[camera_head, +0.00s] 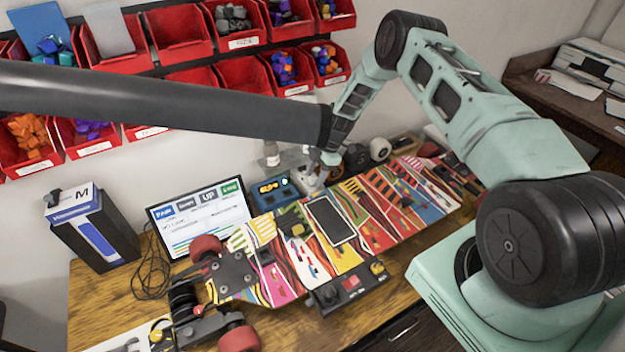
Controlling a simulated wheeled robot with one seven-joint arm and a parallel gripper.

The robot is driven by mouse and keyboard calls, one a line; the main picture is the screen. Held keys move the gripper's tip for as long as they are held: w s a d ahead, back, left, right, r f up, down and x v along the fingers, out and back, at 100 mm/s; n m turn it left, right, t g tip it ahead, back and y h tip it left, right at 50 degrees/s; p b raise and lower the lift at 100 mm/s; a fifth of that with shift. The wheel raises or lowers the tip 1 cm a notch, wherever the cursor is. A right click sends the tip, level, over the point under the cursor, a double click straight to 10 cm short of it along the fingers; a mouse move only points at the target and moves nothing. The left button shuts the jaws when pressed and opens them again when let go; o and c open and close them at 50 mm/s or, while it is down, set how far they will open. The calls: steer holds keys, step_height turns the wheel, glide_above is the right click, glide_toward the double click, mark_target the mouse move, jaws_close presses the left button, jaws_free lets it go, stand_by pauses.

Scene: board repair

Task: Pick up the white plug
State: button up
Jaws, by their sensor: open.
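My gripper (314,177) is at the end of the mint-green arm, low over the back edge of the workbench, behind the skateboard (262,284). It is small in view and its jaws are open. Pale parts show around the fingertips. I cannot tell whether any of them is the white plug, and I cannot make out the plug clearly anywhere else.
The skateboard with red wheels and a dark phone-like slab (331,220) fills the bench (115,290). A blue device (272,192), a screen (200,217) and black boxes (95,232) stand behind and left. Red bins (182,38) line the wall.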

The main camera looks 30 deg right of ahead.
mark_target(314, 177)
steer(key=shift+c, duration=0.4)
jaws_close()
steer(key=shift+r, duration=0.1)
steer(key=shift+r+b, duration=0.85)
steer(key=shift+d+r+b, duration=0.5)
steer(key=shift+r+b, duration=0.1)
steer(key=shift+b, duration=0.25)
steer(key=d+b, duration=0.7)
steer(key=d, duration=1)
steer(key=shift+r, duration=0.2)
